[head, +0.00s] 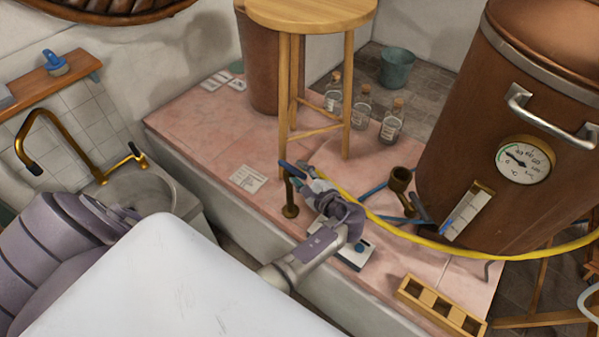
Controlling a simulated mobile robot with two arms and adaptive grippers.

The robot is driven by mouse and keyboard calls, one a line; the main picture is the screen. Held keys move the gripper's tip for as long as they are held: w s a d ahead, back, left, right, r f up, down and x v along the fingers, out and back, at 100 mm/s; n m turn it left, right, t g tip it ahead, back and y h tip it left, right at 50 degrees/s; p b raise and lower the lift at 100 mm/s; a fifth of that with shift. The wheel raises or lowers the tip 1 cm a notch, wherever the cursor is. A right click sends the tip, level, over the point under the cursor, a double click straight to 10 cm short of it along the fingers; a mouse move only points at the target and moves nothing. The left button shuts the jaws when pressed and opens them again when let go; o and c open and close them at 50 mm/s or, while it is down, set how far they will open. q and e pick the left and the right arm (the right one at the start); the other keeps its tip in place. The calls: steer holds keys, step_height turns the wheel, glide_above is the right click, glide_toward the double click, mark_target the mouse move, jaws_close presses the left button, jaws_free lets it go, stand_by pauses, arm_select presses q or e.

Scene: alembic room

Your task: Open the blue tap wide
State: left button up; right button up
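The blue tap has a blue lever (287,168) on top of a short brass post (290,207), which stands on the pink tiled platform. My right gripper is not in view.
A wooden stool (310,12) stands behind the tap, with glass bottles (361,107) beyond. A yellow hose (420,239) runs from near my gripper to the right, past a large copper vessel (450,130).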

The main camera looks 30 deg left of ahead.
arm_select(q)
jaws_close()
